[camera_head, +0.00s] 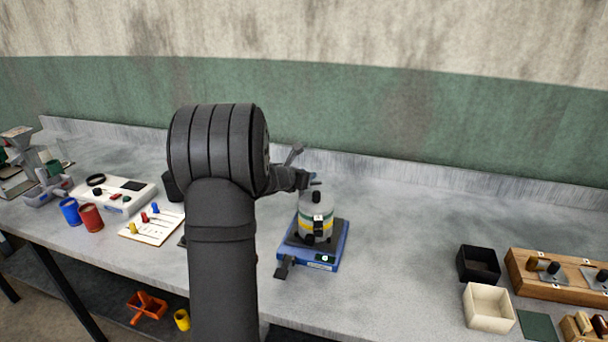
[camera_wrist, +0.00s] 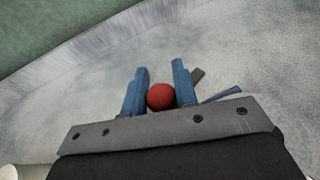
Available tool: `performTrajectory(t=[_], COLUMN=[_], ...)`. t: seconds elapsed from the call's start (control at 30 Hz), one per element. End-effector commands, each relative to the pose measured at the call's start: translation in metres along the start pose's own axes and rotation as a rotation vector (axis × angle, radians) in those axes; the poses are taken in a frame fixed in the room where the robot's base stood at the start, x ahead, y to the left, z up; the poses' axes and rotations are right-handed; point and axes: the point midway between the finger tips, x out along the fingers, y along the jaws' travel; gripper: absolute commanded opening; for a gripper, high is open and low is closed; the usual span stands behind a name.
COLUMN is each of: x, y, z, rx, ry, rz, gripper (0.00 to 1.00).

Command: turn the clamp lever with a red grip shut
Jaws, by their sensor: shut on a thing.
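The red round grip (camera_wrist: 161,97) of the clamp lever sits between the two blue fingers of my gripper (camera_wrist: 160,70) in the wrist view. The fingers are shut on it from both sides. A dark bar (camera_wrist: 197,76) shows beyond the right finger; I cannot tell whether it belongs to the lever. In the head view my gripper (camera_head: 311,180) is at the top of a grey pot (camera_head: 306,228) with green and yellow bands, which stands upright on a blue base (camera_head: 334,256). The red grip does not show there.
A black handle (camera_head: 284,267) sticks out at the base's front left. A white panel with coloured knobs (camera_head: 148,228), red cup (camera_head: 90,217) and blue cup (camera_head: 69,210) stand left. A black box (camera_head: 478,263) and cream box (camera_head: 488,307) are right. The bench (camera_head: 410,235) between is clear.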

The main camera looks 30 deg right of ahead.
Motion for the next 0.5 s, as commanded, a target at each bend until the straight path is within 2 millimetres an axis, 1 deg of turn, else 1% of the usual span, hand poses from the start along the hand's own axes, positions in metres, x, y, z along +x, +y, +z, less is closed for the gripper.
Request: performTrajectory(t=[0.17, 0.5], x=[-0.0002, -0.0011], y=[-0.0001, -0.0051], z=[-0.0006, -0.0014], rx=[0.046, 0.162], ry=[0.000, 0.001], rz=[-0.112, -0.393], gripper=[0.04, 0.04])
